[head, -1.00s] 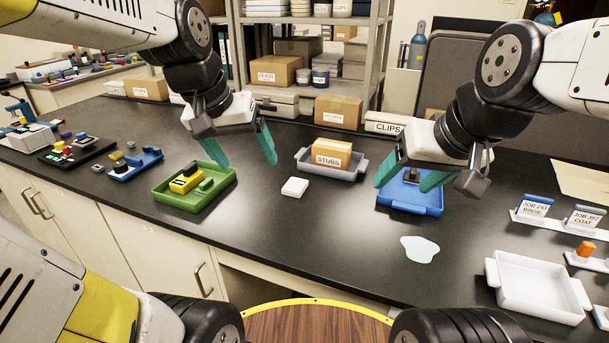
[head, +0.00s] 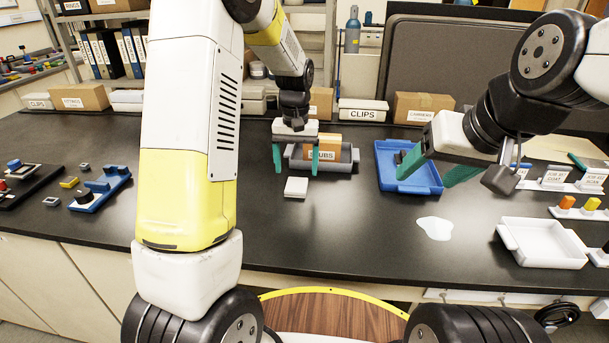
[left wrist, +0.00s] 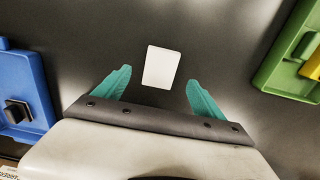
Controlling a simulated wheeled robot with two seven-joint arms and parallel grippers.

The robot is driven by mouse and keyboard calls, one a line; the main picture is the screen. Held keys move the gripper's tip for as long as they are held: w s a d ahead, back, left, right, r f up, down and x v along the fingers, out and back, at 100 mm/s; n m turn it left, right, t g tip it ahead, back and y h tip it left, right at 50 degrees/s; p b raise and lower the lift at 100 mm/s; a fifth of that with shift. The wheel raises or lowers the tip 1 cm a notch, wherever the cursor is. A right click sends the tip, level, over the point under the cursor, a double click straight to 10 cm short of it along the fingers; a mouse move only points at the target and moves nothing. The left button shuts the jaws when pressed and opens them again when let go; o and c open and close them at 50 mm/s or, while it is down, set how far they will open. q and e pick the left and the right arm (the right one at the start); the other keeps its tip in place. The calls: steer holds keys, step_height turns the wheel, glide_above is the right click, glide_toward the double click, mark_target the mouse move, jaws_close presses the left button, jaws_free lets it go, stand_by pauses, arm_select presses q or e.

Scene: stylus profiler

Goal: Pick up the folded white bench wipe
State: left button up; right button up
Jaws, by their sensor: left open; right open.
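The folded white bench wipe (head: 296,187) lies flat on the black bench, in front of the grey tray. In the left wrist view the wipe (left wrist: 161,67) shows just past the fingertips, roughly centred between them. My left gripper (head: 296,172) is open and empty, with its green fingers pointing down above and a little behind the wipe. The fingers (left wrist: 160,82) are spread wider than the wipe and apart from it. My right gripper (head: 436,172) is open and empty over the right side of the blue tray.
The grey tray (head: 345,165) holding a STUBS box (head: 325,142) is close behind my left gripper. The blue tray (head: 420,188) is to the right. A pale puddle (head: 435,228) and a white tray (head: 540,245) lie further right. A green tray (left wrist: 285,62) shows in the wrist view.

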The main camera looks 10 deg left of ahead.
mark_target(296, 184)
arm_select(q)
step_height(296, 184, down, 6)
steer(key=shift+w+r, duration=0.1)
steer(key=shift+r, duration=0.1)
steer(key=shift+c, duration=0.2)
steer(key=c, duration=1.4)
steer(key=shift+o, duration=0.2)
steer(key=shift+r, duration=0.15)
